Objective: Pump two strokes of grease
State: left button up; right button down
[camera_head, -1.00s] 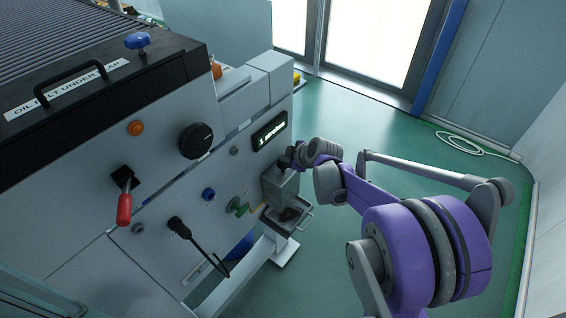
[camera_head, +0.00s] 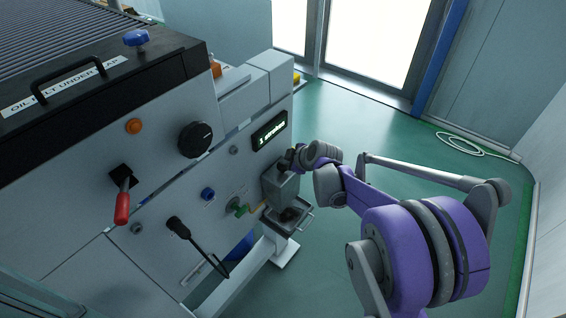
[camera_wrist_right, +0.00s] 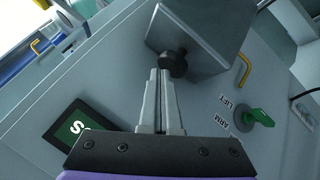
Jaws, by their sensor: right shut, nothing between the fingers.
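The grease pump is a grey box (camera_head: 283,187) on the front of the machine panel, above a small tray (camera_head: 284,228). A dark round knob (camera_wrist_right: 173,63) sticks out of the box (camera_wrist_right: 202,35) in the right wrist view. My right gripper (camera_head: 287,160) is at the upper part of the box. In the wrist view its fingers (camera_wrist_right: 163,72) are shut and empty, with their tips at the knob; I cannot tell whether they touch it. A lit display (camera_head: 269,130) above the box seems to read "1 strokes"; only part of it (camera_wrist_right: 75,130) shows in the wrist view. My left gripper is not in view.
The green floor (camera_head: 340,110) behind my right arm is mostly clear.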

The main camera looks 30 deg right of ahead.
aim_at(286, 166)
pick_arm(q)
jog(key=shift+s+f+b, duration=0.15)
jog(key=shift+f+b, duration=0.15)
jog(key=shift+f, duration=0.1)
pick_arm(e)
jog(key=shift+f, duration=0.5)
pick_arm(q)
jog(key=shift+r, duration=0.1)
pick_arm(e)
jog(key=shift+r, duration=0.1)
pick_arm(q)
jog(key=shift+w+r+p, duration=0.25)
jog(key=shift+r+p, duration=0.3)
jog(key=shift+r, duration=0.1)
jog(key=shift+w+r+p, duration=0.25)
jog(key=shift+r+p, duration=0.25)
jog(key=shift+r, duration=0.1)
pick_arm(e)
jog(key=shift+r, duration=1.55)
jog(key=shift+r+p, duration=0.3)
jog(key=shift+r, duration=0.25)
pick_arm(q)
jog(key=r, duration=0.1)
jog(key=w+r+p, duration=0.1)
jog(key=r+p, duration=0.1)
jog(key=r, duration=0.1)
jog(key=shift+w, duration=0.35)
pick_arm(e)
notch_tip(286, 166, up, 4)
jog(key=shift+f, duration=0.1)
